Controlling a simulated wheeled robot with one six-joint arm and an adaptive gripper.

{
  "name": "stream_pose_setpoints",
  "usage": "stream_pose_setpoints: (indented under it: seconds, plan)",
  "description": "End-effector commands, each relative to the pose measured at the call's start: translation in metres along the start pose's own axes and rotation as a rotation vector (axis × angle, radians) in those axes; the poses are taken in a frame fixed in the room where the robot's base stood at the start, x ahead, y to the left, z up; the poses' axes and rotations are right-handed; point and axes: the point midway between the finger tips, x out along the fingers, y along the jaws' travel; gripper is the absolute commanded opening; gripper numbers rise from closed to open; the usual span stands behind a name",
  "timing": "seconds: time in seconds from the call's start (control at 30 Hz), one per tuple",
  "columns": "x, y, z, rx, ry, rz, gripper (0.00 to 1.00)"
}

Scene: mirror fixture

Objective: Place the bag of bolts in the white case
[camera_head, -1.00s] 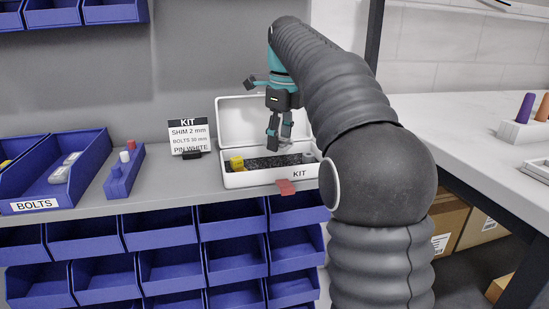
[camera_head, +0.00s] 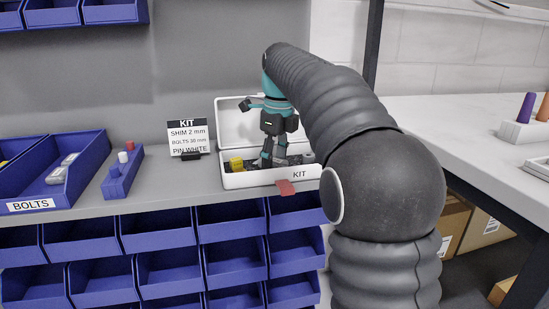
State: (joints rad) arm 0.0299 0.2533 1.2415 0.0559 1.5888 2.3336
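The white case (camera_head: 236,180), marked KIT, stands open on the grey shelf with its lid raised behind it. A yellow piece (camera_head: 236,163) lies at its left end and a grey piece (camera_head: 308,157) at its right end, on dark lining. My gripper (camera_head: 273,163) points down inside the case, between these pieces, with its fingertips low near the lining. Its fingers look slightly apart, but whether anything is between them is too small to tell. Pale grey packets (camera_head: 62,168) lie in the blue bin (camera_head: 85,168) labelled BOLTS; I see no bag clearly in the case.
A KIT card (camera_head: 187,136) reads shim 2 mm, bolts 30 mm, pin white. A blue block (camera_head: 122,176) holds a white and a red pin. A red tag (camera_head: 285,187) hangs at the case's front. My arm covers the shelf right of the case.

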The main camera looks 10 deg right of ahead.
Motion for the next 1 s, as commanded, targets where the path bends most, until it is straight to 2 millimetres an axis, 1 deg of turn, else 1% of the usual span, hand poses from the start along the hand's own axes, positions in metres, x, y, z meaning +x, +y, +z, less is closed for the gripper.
stream_pose_setpoints:
  seconds: [0.33, 0.47, 0.57, 0.87, 1.0]
  plan:
    - [-0.001, 0.0, 0.0, 0.0, 0.0, 0.0, 0.74]
    - [-0.008, 0.0, 0.001, 0.0, -0.002, -0.002, 0.74]
    - [-0.021, -0.001, 0.001, 0.0, -0.002, -0.002, 0.74]
    - [-0.083, -0.001, 0.001, 0.0, -0.003, -0.003, 0.74]
    - [-0.099, -0.001, 0.001, 0.0, -0.002, -0.002, 0.74]
